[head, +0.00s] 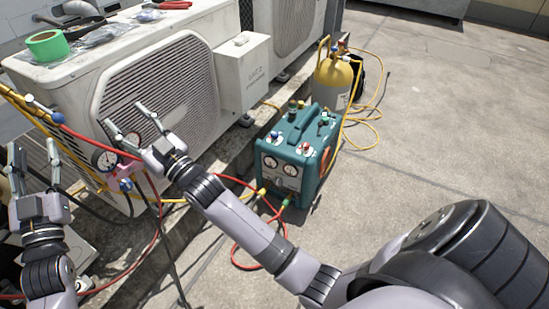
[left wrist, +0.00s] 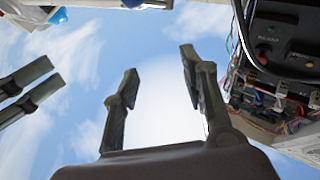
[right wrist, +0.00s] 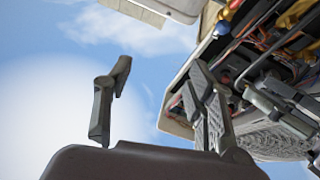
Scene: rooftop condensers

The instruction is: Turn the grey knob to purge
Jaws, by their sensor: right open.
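A teal recovery machine (head: 290,165) stands on the roof floor, right of my right gripper in the head view. Its face has two round gauges, and several small knobs and fittings sit on its face and top. I cannot make out for sure which one is the grey knob, nor any purge marking. My right gripper (head: 128,117) is open and empty in front of the condenser grille, apart from the machine. My left gripper (head: 34,160) is open and empty at the far left edge. Both wrist views look up past spread fingers at sky.
A white condenser unit (head: 75,84) stands at the left with green tape (head: 47,46) and tools on top. A gauge (head: 105,160) with red and yellow hoses hangs by the grippers. A yellow cylinder (head: 333,82) stands behind the machine. Hoses cross the floor; the right floor is clear.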

